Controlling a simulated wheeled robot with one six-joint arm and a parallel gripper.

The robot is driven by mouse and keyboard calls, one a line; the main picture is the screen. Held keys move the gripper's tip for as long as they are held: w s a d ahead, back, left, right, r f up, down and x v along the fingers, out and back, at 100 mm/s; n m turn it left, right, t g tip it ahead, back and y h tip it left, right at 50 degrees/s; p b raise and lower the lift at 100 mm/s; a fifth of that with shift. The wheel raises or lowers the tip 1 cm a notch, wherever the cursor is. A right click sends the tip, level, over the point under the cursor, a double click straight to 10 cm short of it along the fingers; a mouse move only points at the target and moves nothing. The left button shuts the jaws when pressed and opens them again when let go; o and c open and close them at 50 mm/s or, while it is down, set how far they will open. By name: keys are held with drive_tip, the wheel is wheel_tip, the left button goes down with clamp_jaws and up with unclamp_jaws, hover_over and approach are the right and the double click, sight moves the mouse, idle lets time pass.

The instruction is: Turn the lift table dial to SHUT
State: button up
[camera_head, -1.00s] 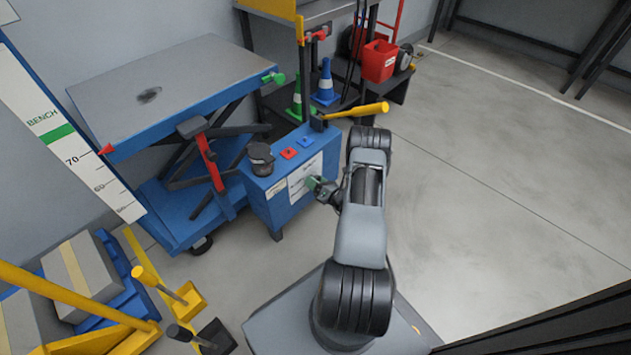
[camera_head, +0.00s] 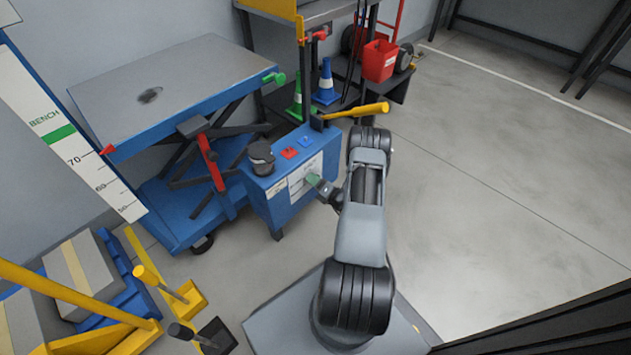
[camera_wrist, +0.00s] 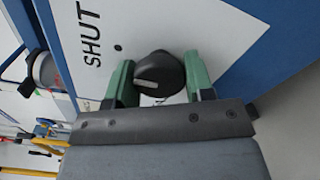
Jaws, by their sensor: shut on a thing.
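The black round dial (camera_wrist: 160,74) sits on the white front panel of the blue cabinet in the wrist view. A pale mark shows on the dial's near part. The word SHUT (camera_wrist: 92,46) is printed up and left of the dial, with a small black dot (camera_wrist: 118,47) between them. My gripper (camera_wrist: 157,78) has its green fingers on either side of the dial and is shut on it. In the head view my gripper (camera_head: 315,181) is at the cabinet's front; the dial is hidden there.
The blue cabinet (camera_head: 292,212) carries a dark pot (camera_head: 261,157), a red button (camera_head: 289,153) and a blue button (camera_head: 306,141). The blue lift table (camera_head: 180,85) stands behind left. Yellow-handled tools (camera_head: 160,285) stand at front left. Floor to the right is clear.

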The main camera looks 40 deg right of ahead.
drive_tip(key=o, duration=0.9)
drive_tip(key=shift+s, duration=0.1)
drive_tip(key=s+p, duration=0.1)
drive_tip(key=s, duration=0.3)
drive_tip(key=s+d+p, duration=0.1)
drive_tip(key=s, duration=0.4)
drive_tip(key=s+d+p, duration=0.1)
drive_tip(key=s, duration=0.3)
drive_tip(key=shift+s+d, duration=0.2)
